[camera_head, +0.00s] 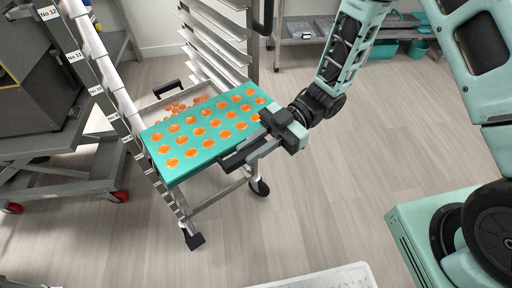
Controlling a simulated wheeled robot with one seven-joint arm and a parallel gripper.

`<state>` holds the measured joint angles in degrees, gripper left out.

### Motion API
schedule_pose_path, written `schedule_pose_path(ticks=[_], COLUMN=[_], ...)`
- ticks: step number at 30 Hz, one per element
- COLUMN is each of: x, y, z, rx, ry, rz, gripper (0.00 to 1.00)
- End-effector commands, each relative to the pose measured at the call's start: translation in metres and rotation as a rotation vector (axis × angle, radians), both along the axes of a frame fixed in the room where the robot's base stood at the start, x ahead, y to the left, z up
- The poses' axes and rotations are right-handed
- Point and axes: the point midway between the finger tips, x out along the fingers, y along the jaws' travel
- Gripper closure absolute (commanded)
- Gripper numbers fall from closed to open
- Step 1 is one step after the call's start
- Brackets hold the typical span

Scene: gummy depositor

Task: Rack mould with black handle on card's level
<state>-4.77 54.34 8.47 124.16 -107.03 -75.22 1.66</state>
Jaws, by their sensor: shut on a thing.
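The mould (200,155) is a flat teal tray with rows of orange round gummies. It lies roughly level at the front of the rack (183,205), overlapping the rack's left post and rails in the picture. My gripper (248,154) is shut on the black handle at the mould's near right edge; the fingers hide much of the handle. Numbered labels run down the rack's left post, with No.12 (47,13) and No.11 (75,56) readable and lower ones small. I cannot tell whether the mould rests on rails. No separate card is clearly seen.
Another tray (146,112) with orange pieces and a black handle sits behind the mould. A grey machine or cart (40,100) stands left. A shelf (350,35) with teal bins is at the back. A white surface (325,278) shows at the bottom.

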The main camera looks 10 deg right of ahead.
Motion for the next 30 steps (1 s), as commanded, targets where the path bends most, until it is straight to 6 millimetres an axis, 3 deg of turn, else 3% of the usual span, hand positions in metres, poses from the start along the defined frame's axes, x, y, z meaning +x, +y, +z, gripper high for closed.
schedule_pose_path(ticks=[14,30], x=[0.000,0.042], y=[0.000,0.021], z=[-0.002,-0.001], rx=[0.002,0.000], ry=[-0.001,0.002], rz=[0.000,0.001], gripper=[1.00,1.00])
